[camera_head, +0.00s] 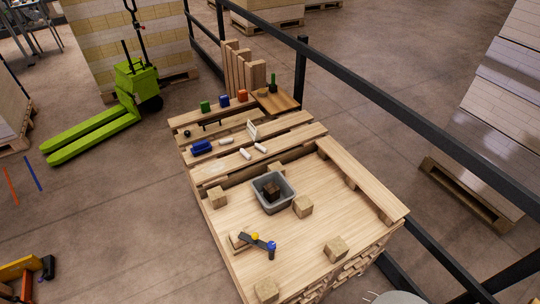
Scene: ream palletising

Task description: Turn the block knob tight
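A small wooden block (238,240) lies on the front left of the pallet table top (235,219). A dark bar (262,241) runs from the block to the right, with a yellow knob-like part (255,236) and a blue knob-like part (271,246) on it. A short dark piece hangs below the blue part. Which of these is the block knob, and how tight it is, I cannot tell at this size. Neither of my grippers shows in the head view.
A grey bin (288,204) holding a dark block (271,189) stands mid-table. Small coloured blocks and white cylinders (245,154) lie on the back slats. A black rail (390,104) runs along the right; a green pallet jack (100,130) stands left.

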